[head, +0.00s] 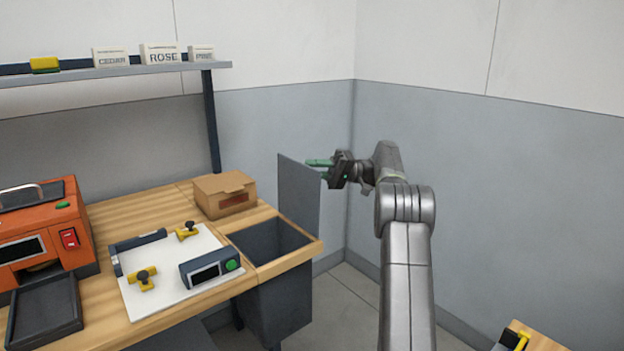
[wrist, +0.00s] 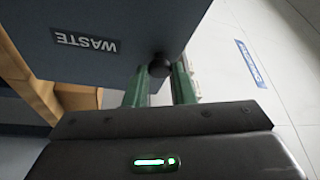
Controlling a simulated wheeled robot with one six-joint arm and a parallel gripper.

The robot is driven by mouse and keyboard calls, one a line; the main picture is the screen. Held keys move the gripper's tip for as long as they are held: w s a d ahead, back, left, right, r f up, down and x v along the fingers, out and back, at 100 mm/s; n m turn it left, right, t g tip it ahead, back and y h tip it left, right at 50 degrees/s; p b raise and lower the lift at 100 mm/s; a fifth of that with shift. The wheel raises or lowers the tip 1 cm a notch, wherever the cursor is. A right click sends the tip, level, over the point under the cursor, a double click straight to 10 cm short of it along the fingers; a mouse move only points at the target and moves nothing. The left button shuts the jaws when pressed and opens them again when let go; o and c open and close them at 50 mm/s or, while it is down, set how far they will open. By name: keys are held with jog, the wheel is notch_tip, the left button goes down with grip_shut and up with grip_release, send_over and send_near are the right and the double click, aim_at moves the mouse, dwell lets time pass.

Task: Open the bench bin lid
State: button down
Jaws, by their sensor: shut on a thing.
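The bench bin (head: 283,308) is a dark grey box set into the right end of the wooden bench, and its top opening shows in the head view. Its grey lid (head: 299,197) stands upright at the right edge of the opening. In the wrist view the lid (wrist: 120,25) carries a WASTE label and a round black knob (wrist: 160,64). My gripper (head: 312,164) is at the lid's upper right in the head view. In the wrist view its green fingers (wrist: 160,72) are shut on the knob.
A cardboard box (head: 226,194) stands behind the bin opening. A white mat (head: 172,290) with yellow-and-black parts and a dark device (head: 211,268) lies to the left. An orange machine (head: 40,235) stands farther left.

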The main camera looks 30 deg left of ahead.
dwell(0.4)
jog(key=c, duration=1.2)
grip_release()
jog(key=shift+w, duration=0.1)
jog(key=shift+c, duration=0.2)
notch_tip(320, 180, up, 10)
jog(key=p, duration=0.1)
jog(key=shift+p, duration=0.35)
